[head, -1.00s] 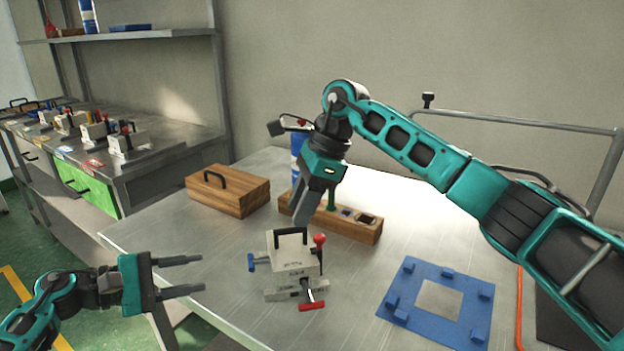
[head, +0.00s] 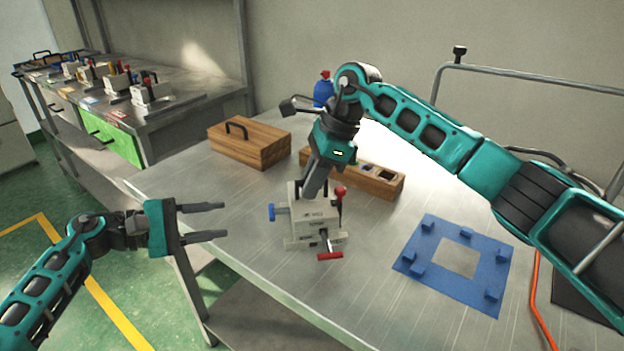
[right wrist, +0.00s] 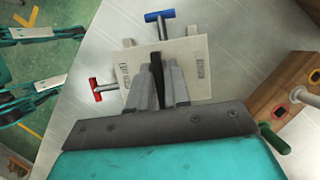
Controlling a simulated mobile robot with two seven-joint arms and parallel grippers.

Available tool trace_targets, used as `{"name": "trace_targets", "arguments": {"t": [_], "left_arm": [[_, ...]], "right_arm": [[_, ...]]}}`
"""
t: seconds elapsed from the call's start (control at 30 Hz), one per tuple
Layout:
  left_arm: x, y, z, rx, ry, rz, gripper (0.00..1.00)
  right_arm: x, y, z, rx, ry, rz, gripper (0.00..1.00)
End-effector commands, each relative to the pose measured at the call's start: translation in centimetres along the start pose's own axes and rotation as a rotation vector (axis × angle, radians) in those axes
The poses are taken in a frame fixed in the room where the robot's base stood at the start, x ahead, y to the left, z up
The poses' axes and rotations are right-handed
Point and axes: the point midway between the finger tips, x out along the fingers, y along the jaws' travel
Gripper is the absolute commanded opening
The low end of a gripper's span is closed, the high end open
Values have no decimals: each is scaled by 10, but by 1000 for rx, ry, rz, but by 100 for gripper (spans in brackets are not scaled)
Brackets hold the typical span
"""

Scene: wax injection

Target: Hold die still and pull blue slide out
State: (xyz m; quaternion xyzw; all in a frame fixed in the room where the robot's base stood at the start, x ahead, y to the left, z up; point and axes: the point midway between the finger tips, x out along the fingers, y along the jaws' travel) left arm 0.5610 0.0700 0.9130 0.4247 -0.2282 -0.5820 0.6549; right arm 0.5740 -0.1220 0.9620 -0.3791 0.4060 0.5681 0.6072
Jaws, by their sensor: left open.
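The die (head: 310,219) is a pale block standing upright on the table, with a black handle on top. The blue slide (head: 272,212) sticks out of its left side as a T-shaped grip; it also shows at the top of the right wrist view (right wrist: 159,16). My right gripper (head: 309,192) points down over the die, and in the right wrist view its fingers (right wrist: 160,72) close on both sides of the black handle. My left gripper (head: 226,221) is open and empty, left of the blue slide and apart from it, its fingers pointing right.
A red T-grip (head: 330,256) and a red-knobbed lever (head: 340,191) stick out of the die. Behind stand a wooden box (head: 249,145) and a wooden block with holes (head: 382,181). A blue frame (head: 428,252) lies right. The table's left edge runs beneath my left gripper.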

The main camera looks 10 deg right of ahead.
Motion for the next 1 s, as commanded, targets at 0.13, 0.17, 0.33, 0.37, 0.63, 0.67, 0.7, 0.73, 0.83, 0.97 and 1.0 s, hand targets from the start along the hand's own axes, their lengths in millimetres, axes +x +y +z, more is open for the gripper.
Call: {"name": "trace_targets", "arguments": {"t": [0.13,0.17,0.33,0.37,0.63,0.67,0.7,0.73,0.83,0.97,1.0], "left_arm": [[0,0,0,0,0,0,43],[0,0,0,0,0,0,43],[0,0,0,0,0,0,43],[0,0,0,0,0,0,43],[0,0,0,0,0,0,43],[0,0,0,0,0,0,43],[0,0,0,0,0,0,43],[0,0,0,0,0,0,43],[0,0,0,0,0,0,43],[0,0,0,0,0,0,43],[0,0,0,0,0,0,43]], "right_arm": [[0,0,0,0,0,0,2],[0,0,0,0,0,0,0],[0,0,0,0,0,0,0],[0,0,0,0,0,0,0],[-1,0,0,0,0,-1,0],[-1,0,0,0,0,-1,0],[-1,0,0,0,0,-1,0],[-1,0,0,0,0,-1,0],[-1,0,0,0,0,-1,0],[-1,0,0,0,0,-1,0],[-1,0,0,0,0,-1,0]]}}
